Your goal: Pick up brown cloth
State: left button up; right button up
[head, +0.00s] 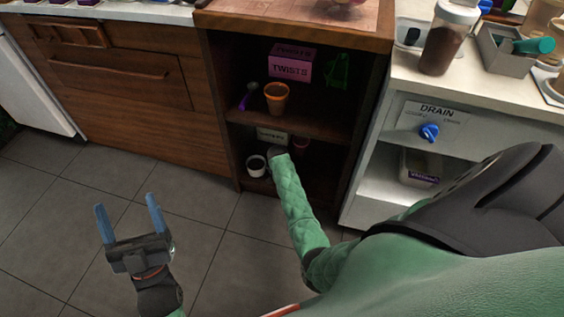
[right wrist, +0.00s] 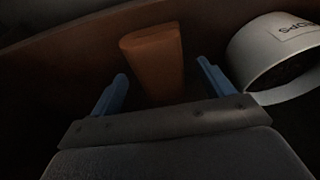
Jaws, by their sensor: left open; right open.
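In the right wrist view, a brown folded block shape (right wrist: 153,58), which looks like the brown cloth, stands upright in the dark. My right gripper (right wrist: 162,74) is open, one blue finger to each side of the cloth's lower part. I cannot tell whether the fingers reach around it or stop just short. In the head view my right arm reaches into the lower compartment of the dark shelf, and I cannot make out the cloth there. My left gripper (head: 130,214) is open and empty above the grey floor tiles.
A white cup (head: 256,166) is in the lower compartment of the shelf unit (head: 215,85). Above are an orange cup (head: 276,97) and a pink box (head: 290,64). Shelf walls enclose my right arm's end.

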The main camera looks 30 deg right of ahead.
jog(key=shift+f, duration=0.25)
dwell(0.6)
jog(key=c, duration=1.1)
